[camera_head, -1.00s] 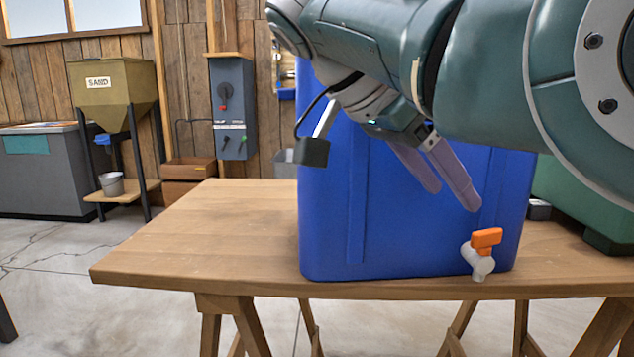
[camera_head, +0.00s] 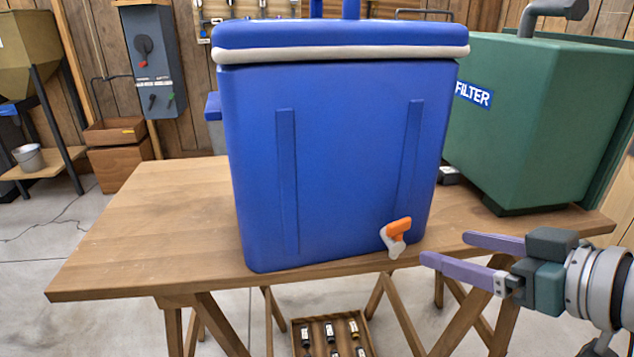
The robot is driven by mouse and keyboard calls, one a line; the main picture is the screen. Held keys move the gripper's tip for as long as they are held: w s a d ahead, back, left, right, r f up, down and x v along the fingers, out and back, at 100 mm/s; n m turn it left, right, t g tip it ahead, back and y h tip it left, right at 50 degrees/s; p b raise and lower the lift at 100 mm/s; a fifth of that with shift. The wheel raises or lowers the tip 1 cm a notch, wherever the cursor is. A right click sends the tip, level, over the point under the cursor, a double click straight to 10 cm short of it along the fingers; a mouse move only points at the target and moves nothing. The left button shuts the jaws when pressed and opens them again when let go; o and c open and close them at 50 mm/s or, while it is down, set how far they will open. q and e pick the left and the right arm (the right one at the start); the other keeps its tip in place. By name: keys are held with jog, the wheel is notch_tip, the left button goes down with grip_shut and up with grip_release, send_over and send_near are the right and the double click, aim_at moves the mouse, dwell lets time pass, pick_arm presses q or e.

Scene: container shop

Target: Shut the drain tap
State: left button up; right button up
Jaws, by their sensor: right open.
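The drain tap (camera_head: 393,247) is a pale spout low on the front right of a blue cooler (camera_head: 345,170). Its orange handle (camera_head: 398,228) sits on top, tilted up to the right. The cooler stands upright on a wooden table (camera_head: 140,235) with its lid on. My right gripper (camera_head: 442,248) comes in from the right, its purple fingers apart and empty. The fingertips point left at the tap, a short gap to its right, without touching it. My left gripper is not in view.
A green box labelled FILTER (camera_head: 540,120) stands at the table's right, behind my gripper. A wooden crate (camera_head: 333,318) with several small items sits under the table. The table's left part is clear.

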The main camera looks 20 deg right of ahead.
aim_at(401, 227)
jog(key=x, duration=0.3)
jog(key=b+x, duration=0.1)
jog(key=x, duration=0.5)
jog(key=shift+w+d+r+b, duration=0.25)
jog(key=shift+w+r+b, duration=0.05)
jog(key=shift+r+b, duration=0.1)
jog(key=shift+c, duration=0.4)
